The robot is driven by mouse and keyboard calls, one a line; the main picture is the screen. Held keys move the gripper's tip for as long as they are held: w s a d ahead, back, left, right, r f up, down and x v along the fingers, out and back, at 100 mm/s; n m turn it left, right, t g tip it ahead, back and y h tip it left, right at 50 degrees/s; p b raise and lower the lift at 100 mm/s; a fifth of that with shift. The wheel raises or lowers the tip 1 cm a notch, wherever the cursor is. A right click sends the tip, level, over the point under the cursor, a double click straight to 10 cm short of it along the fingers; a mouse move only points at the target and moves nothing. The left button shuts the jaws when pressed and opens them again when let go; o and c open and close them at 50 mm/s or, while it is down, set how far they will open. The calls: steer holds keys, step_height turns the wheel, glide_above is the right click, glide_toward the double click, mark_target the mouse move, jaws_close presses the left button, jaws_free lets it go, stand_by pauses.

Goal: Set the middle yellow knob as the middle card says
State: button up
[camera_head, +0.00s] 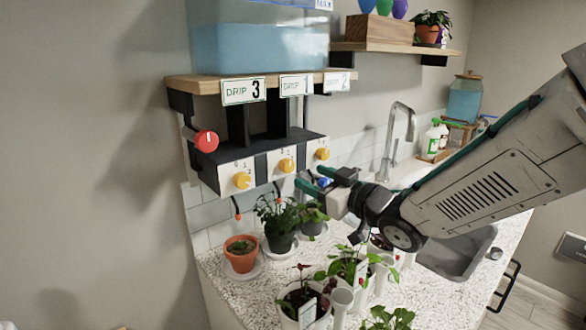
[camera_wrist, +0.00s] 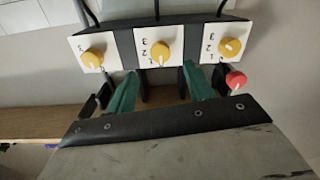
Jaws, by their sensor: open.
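The middle yellow knob (camera_head: 287,166) sits on a white dial plate on the front of a dark rack. It also shows in the wrist view (camera_wrist: 160,52), with a pale pointer mark and printed numbers around it; I cannot read its setting surely. The middle card (camera_head: 296,85) on the shelf edge above reads DRIP 1. My gripper (camera_head: 313,180) is open and empty, in front of and slightly right of the middle knob in the head view. In the wrist view its teal fingers (camera_wrist: 162,75) point toward that knob, one to each side, apart from it.
Yellow knobs flank it at left (camera_head: 242,180) and right (camera_head: 322,153). A red knob (camera_head: 206,141) is at the rack's left end. Cards DRIP 3 (camera_head: 243,90) and DRIP 2 (camera_head: 337,82) flank the middle card. Potted plants (camera_head: 242,262) crowd the counter below.

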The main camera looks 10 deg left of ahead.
mark_target(290, 167)
steer(key=x, duration=0.7)
steer(key=shift+w+a, duration=0.15)
steer(key=shift+a, duration=0.2)
steer(key=c, duration=1)
